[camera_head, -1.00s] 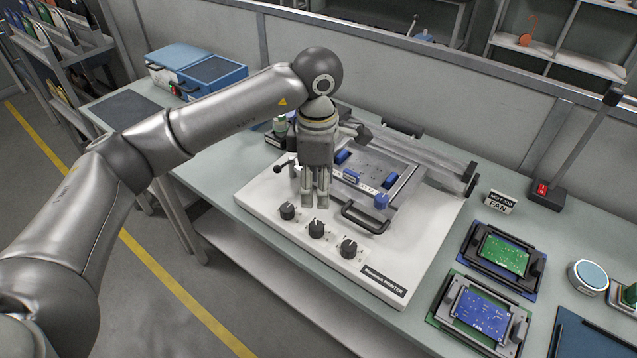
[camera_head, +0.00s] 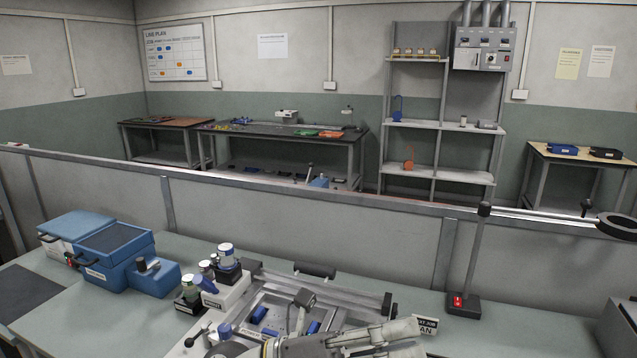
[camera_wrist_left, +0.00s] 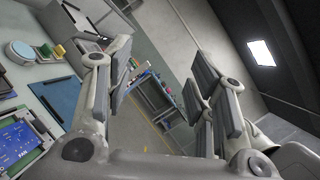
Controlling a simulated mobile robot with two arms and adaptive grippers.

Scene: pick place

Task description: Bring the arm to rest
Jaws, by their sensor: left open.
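My left gripper (camera_head: 412,338) is at the bottom edge of the head view, pointing right in front of the printer (camera_head: 272,300). In the left wrist view the gripper (camera_wrist_left: 165,78) has its padded fingers wide apart with nothing between them. It is clear of the bench in that view, and the floor shows through the gap. The rest of my left arm is mostly below the head view. My right gripper is in neither view.
Blue cases (camera_head: 112,250) and several small bottles (camera_head: 212,278) stand left of the printer. A lamp with a red switch (camera_head: 463,304) stands to the right. A low partition (camera_head: 300,218) runs behind the bench. Board fixtures (camera_wrist_left: 22,138) lie on the bench.

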